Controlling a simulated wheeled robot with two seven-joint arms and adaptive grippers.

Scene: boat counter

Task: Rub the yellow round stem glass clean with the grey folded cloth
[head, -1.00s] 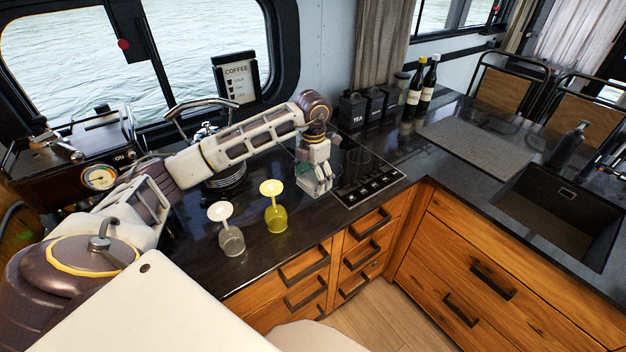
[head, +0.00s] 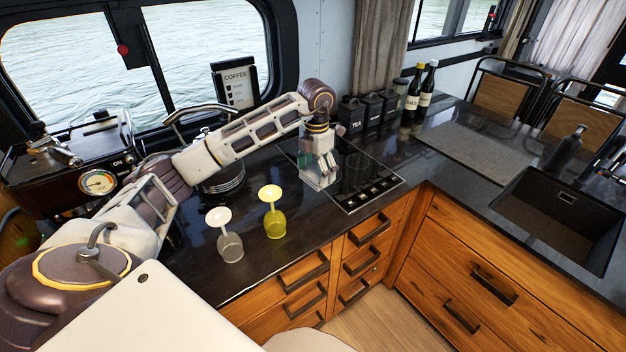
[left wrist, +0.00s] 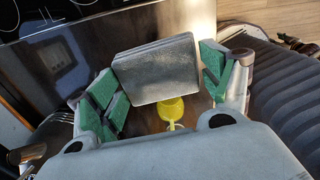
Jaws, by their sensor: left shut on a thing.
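The yellow round stem glass (head: 275,222) stands upside down on the dark counter, its foot on top. Part of it shows in the left wrist view (left wrist: 171,108), below the cloth. My left gripper (head: 319,174) is above the counter by the hob, to the right of the yellow glass and apart from it. It is shut on the grey folded cloth (left wrist: 158,72), a flat grey block between its green-padded fingers in the left wrist view. In the head view the fingers partly hide the cloth. My right gripper is not in view.
A clear stem glass (head: 230,246), also upside down, stands close left of the yellow one. Behind are a coffee machine (head: 95,182), black canisters (head: 352,113) and bottles (head: 424,92). A sink (head: 560,215) is at the right. The counter between yellow glass and hob (head: 365,185) is clear.

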